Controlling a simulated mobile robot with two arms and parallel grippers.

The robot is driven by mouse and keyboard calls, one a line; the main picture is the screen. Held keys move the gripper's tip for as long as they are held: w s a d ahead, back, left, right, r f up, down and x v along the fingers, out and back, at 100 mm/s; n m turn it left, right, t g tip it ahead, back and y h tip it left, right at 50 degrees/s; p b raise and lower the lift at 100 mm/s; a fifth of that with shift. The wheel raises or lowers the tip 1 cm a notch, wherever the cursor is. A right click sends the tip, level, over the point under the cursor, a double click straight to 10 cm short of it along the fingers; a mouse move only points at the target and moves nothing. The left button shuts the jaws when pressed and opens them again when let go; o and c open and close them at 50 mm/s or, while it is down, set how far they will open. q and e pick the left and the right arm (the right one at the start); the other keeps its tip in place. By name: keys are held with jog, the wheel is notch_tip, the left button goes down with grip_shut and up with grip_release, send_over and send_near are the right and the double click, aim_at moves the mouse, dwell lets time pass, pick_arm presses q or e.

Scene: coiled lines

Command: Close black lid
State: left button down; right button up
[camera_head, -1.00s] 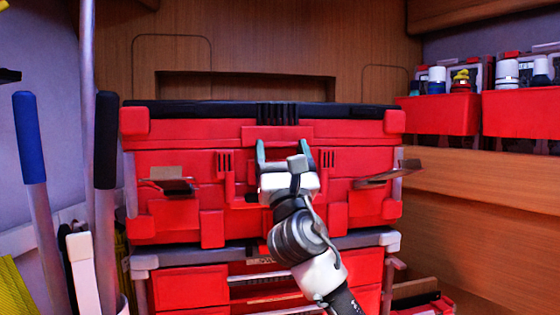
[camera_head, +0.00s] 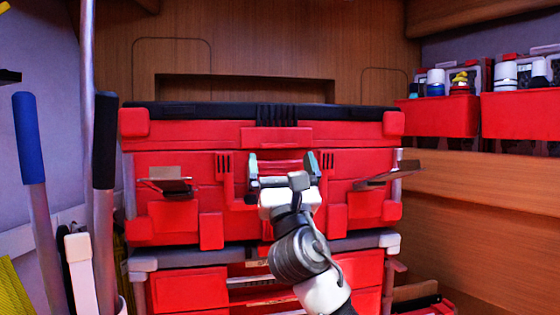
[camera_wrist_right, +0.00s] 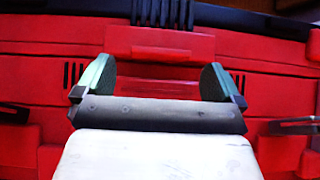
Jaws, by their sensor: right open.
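The black lid (camera_head: 200,110) lies along the top of a large red toolbox (camera_head: 180,222). It looks level, with no clear gap under it from this angle. Its ribbed black middle also shows at the top of the right wrist view (camera_wrist_right: 162,12). My right gripper (camera_head: 282,163) is open and empty in front of the toolbox's middle, below the lid and its raised red front panel (camera_head: 277,138). In the right wrist view its two green-padded fingers (camera_wrist_right: 157,82) stand apart with only the red front between them. I cannot tell if they touch it. My left gripper is not in view.
Flaps (camera_head: 170,182) stick out at the toolbox's front left and right (camera_head: 385,174). A second red box (camera_head: 190,288) with a grey top sits below. Blue- and black-handled poles (camera_head: 104,140) stand at left. Red bins (camera_head: 437,114) sit on the right shelf.

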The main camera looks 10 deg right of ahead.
jog(key=b+v, duration=0.1)
jog(key=v, duration=0.8)
jog(key=shift+b, duration=0.35)
